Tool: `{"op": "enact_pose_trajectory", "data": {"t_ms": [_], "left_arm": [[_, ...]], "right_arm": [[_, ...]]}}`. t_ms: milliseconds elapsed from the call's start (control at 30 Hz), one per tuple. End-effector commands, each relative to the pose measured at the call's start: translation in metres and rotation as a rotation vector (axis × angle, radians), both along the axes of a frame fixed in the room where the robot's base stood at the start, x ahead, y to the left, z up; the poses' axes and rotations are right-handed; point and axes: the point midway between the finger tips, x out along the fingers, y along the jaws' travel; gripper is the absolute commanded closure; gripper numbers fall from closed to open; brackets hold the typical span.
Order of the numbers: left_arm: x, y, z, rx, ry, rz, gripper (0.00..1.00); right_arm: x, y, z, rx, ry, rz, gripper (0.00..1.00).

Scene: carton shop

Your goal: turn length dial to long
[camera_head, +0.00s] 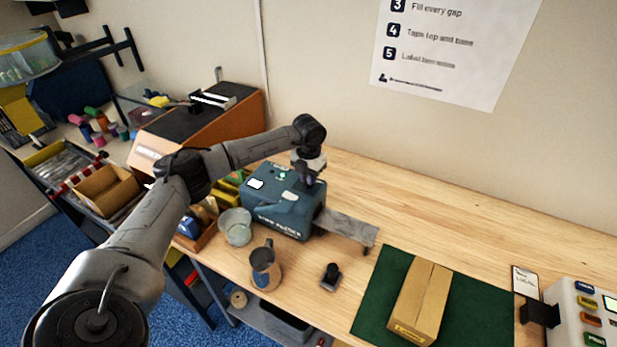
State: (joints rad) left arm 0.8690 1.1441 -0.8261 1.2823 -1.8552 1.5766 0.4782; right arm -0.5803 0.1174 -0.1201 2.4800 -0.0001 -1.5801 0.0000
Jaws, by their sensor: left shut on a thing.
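A dark teal tape machine (280,217) stands on the wooden bench, with a small green light and pale labels on its top. My left arm reaches in from the left, over the machine. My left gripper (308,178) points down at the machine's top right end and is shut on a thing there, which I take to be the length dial. The gripper hides the dial, so its setting cannot be read. My right gripper is not in view.
A metal plate (347,228) juts from the machine's right side. A carton (420,300) lies on a green mat (480,318). The bench behind is clear.

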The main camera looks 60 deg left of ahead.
Motion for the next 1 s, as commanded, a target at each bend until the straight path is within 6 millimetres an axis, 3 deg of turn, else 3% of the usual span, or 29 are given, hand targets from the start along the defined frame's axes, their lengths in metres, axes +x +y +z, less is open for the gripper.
{"op": "enact_pose_trajectory", "data": {"t_ms": [500, 1000], "left_arm": [[0.0002, -0.0001, 0.0009, 0.000, -0.001, -0.454, 1.00], [0.0000, -0.0001, 0.0010, -0.001, 0.000, -0.676, 1.00]], "right_arm": [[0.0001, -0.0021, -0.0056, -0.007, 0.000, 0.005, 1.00], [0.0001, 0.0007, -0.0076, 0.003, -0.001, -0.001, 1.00]]}}
